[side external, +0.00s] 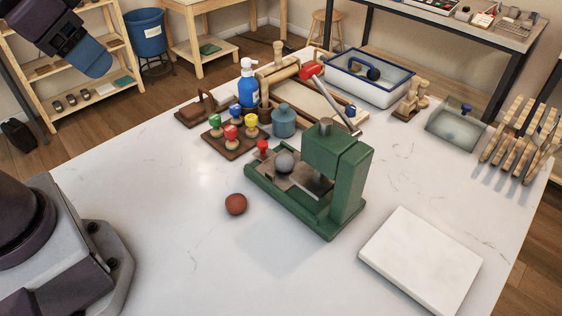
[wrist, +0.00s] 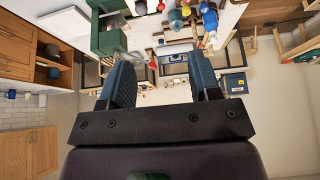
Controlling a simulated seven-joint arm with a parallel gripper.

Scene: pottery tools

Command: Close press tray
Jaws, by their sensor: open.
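The green press (side external: 345,180) stands on the white table, with a lever ending in a red grip at its top. Its grey metal tray (side external: 309,181) extends out to the left from under the press head, along the green base. A grey ball (side external: 285,162) sits on the tray. A red knob (side external: 262,147) stands at the tray's outer end. My gripper (side external: 92,60) is high at the upper left, well away from the press. In the wrist view my gripper (wrist: 164,73) is open, with nothing between its fingers. The press (wrist: 107,33) shows there upside down at the top.
A reddish-brown ball (side external: 236,204) lies left of the press. A stamp rack (side external: 222,146), blue bottle (side external: 247,85) and blue-grey jar (side external: 284,121) stand close behind it. A white slab (side external: 421,260) lies at right. The table's left part is clear.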

